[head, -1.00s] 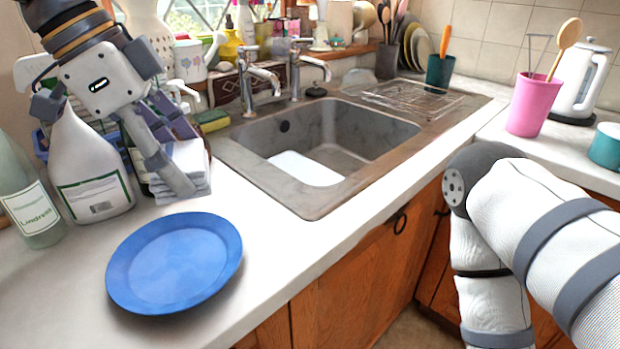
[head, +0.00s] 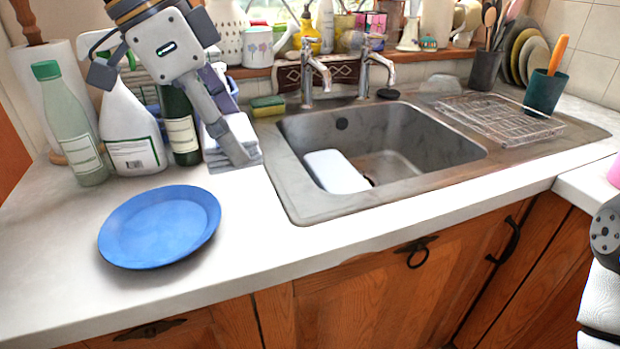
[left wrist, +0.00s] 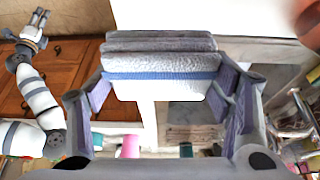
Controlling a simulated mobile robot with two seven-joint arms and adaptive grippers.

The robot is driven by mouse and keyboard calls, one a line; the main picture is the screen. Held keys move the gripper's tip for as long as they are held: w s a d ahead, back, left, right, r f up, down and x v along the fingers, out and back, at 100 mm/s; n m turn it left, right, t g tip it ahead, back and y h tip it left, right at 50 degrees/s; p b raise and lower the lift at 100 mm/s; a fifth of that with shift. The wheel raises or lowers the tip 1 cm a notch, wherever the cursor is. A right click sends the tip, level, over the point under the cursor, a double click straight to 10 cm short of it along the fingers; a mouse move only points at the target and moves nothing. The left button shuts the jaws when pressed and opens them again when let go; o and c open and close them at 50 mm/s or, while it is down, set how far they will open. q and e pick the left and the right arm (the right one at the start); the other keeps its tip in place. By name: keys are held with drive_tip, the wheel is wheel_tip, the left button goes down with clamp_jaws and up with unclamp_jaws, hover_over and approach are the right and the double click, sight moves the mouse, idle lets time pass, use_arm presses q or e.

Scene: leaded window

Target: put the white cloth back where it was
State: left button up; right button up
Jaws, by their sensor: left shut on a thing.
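The folded white cloth (head: 241,127) with a blue band is between the fingers of my left gripper (head: 225,135). The left wrist view also shows the white cloth (left wrist: 165,64) between the pads of the left gripper (left wrist: 165,95), which is shut on it. Folded grey cloths (left wrist: 160,42) lie against it in that view. In the head view the cloths are on or just above the counter left of the sink; a finger partly covers them. My right gripper (left wrist: 38,20) is small at the upper left of the left wrist view; its jaw state is unclear.
A blue plate (head: 160,226) lies on the counter in front. A green-capped bottle (head: 68,125), a white spray bottle (head: 130,130) and a dark bottle (head: 181,125) stand close left of the cloths. The sink (head: 400,145) is to the right.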

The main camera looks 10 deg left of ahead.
use_arm(q)
drive_tip(key=w+d+f, duration=0.2)
drive_tip(key=w+f, duration=0.2)
drive_tip(key=w, duration=0.5)
hover_over(299, 181)
drive_tip(key=s+a, duration=0.2)
drive_tip(key=f, duration=0.5)
drive_tip(key=shift+w+d, duration=0.2)
drive_tip(key=shift+w, duration=0.05)
drive_tip(key=shift+w+d+f, duration=0.1)
drive_tip(key=shift+w+f, duration=0.1)
drive_tip(key=shift+w+d+f, duration=0.1)
drive_tip(key=shift+w+f, duration=0.05)
drive_tip(key=shift+f, duration=0.7)
drive_tip(key=shift+w+f, duration=0.1)
drive_tip(key=shift+f, duration=0.75)
drive_tip(key=o, duration=0.7)
drive_tip(key=shift+f, duration=0.2)
drive_tip(key=o, duration=0.4)
